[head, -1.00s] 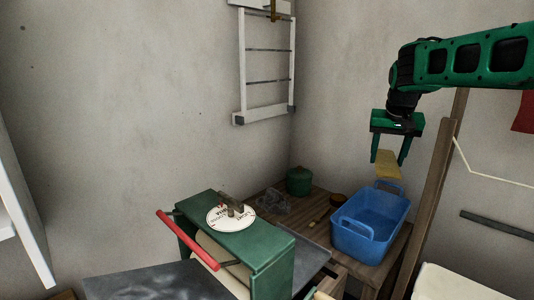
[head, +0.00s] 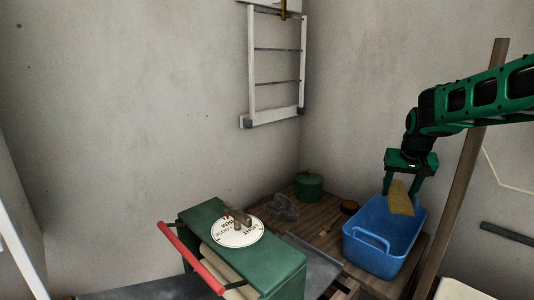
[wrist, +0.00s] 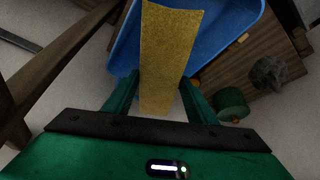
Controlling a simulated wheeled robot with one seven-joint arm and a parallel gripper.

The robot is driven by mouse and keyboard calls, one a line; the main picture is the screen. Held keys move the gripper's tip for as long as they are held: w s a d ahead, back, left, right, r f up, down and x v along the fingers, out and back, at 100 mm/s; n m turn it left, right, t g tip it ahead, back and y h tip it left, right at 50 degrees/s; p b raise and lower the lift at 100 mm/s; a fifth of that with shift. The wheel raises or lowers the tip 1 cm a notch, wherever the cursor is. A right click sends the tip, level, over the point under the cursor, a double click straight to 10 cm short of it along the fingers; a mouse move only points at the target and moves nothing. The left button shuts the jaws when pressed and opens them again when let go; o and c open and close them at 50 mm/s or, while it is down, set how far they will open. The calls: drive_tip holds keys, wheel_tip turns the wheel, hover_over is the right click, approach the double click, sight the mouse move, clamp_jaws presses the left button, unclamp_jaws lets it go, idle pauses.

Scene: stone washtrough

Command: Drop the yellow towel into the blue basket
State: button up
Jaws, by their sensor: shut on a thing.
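The yellow towel (head: 401,199) hangs from my gripper (head: 402,186), which is shut on it. In the head view the towel is over the blue basket (head: 372,256), its lower end at or just above the far part of the opening. In the wrist view the towel (wrist: 167,50) runs out from between the fingers of my gripper (wrist: 160,92), with the basket (wrist: 233,22) behind it. I cannot tell whether the towel touches the basket. The basket stands upright on a wooden table, and the inside that shows is empty.
A green lidded pot (head: 309,186), a grey lump (head: 284,208) and a small brown bowl (head: 349,207) are on the wooden table (head: 318,226). A green machine (head: 262,262) with a red handle stands in front. A wooden post (head: 462,180) rises right of the basket.

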drive_tip(key=shift+f, duration=0.3)
drive_tip(key=o, duration=1.4)
drive_tip(key=shift+s, duration=0.1)
drive_tip(key=v, duration=1)
drive_tip(key=shift+a+r, duration=0.1)
drive_tip(key=shift+r, duration=0.2)
drive_tip(key=shift+s, duration=0.1)
